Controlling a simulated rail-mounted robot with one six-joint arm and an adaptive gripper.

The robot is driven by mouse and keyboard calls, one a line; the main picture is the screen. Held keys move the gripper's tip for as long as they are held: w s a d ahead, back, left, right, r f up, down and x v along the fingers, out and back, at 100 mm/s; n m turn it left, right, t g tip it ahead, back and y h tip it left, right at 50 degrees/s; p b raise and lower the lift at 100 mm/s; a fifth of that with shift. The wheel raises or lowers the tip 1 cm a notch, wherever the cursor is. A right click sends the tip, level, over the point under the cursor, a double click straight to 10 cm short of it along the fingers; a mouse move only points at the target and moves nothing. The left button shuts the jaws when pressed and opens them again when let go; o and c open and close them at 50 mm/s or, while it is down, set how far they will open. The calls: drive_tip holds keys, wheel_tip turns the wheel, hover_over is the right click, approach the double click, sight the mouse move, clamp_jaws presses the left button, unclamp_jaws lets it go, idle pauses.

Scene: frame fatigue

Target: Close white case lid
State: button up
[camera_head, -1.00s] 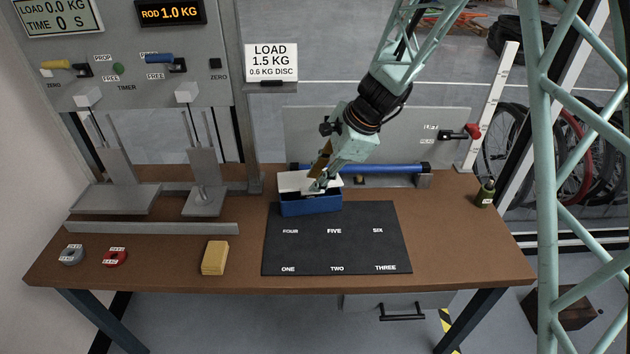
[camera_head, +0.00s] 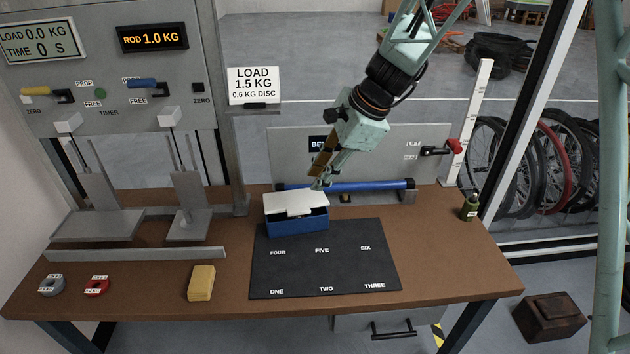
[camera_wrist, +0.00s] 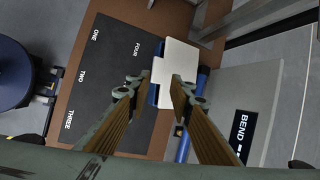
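The case is a blue box (camera_head: 298,224) with a white lid (camera_head: 290,202), at the back edge of the black mat. The lid lies over the box's top and has a narrow tab at its front. I cannot tell whether it is fully seated. In the wrist view the white lid (camera_wrist: 181,58) lies beyond the fingertips, with a strip of blue box (camera_wrist: 154,96) beside it. My gripper (camera_head: 318,185) is above and just right of the lid, apart from it as far as I can see. Its fingers (camera_wrist: 161,82) stand apart with nothing held.
The numbered black mat (camera_head: 345,268) lies bare in front of the case. A blue roller (camera_head: 365,187) lies behind it. A yellow block (camera_head: 201,283), grey disc (camera_head: 52,286) and red disc (camera_head: 97,287) lie left; a green bottle (camera_head: 470,207) stands right.

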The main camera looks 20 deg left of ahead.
drive_tip(key=shift+r, duration=0.1)
clamp_jaws()
drive_tip(key=s+a+r+n+t+h+p, duration=0.1)
drive_tip(key=a+n+h+p, duration=0.3)
drive_tip(key=n+p, duration=1.2)
drive_tip(key=shift+s+a+r+n+t, duration=0.35)
drive_tip(key=shift+a+r+n+t, duration=0.3)
drive_tip(key=shift+a, duration=0.2)
